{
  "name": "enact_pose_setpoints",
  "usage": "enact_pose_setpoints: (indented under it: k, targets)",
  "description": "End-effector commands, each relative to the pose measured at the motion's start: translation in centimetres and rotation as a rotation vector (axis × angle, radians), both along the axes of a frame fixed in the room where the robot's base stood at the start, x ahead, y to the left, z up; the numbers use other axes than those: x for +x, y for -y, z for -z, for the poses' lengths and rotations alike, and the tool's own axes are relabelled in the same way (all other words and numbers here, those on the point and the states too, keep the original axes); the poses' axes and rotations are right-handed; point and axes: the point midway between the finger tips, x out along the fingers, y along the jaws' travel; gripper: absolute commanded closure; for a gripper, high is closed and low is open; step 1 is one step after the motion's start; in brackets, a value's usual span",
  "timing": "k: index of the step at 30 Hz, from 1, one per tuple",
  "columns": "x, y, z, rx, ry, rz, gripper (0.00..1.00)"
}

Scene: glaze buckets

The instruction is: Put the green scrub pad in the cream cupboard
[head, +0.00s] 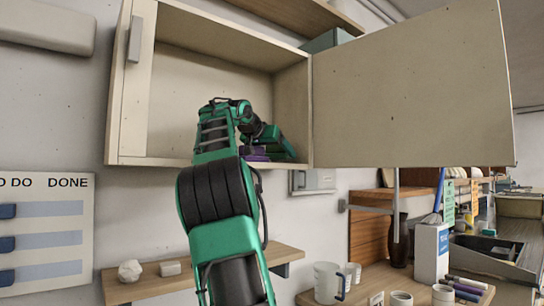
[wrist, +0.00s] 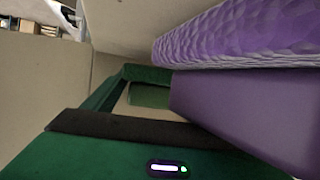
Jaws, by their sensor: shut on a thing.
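The cream cupboard (head: 140,100) is on the wall with its door (head: 410,90) swung wide open to the right. My gripper (head: 280,146) is inside it, low and towards the right side wall.
A purple pad (head: 255,153) with a bumpy layer lies in the cupboard beside my gripper; it is very close in the wrist view (wrist: 240,95). Below are a wooden shelf (head: 205,272) with small white things and a bench with mugs (head: 328,283).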

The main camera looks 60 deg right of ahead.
Motion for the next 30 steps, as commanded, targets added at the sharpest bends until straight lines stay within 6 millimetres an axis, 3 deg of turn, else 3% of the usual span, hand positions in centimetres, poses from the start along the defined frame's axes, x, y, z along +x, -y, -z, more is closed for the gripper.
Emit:
enact_pose_setpoints:
  k: [13,14,15,16,30]
  targets:
    - [0.1,-0.1,1.4,0.009,-0.008,0.0,0.45]
    - [0.2,-0.1,1.5,0.01,-0.009,0.0,0.15]
    - [0.2,-0.1,1.5,0.011,-0.009,0.0,0.06]
    - [0.2,-0.1,1.5,0.011,-0.009,0.0,0.04]
    - [0.4,-0.1,0.8,0.009,-0.012,-0.001,0.04]
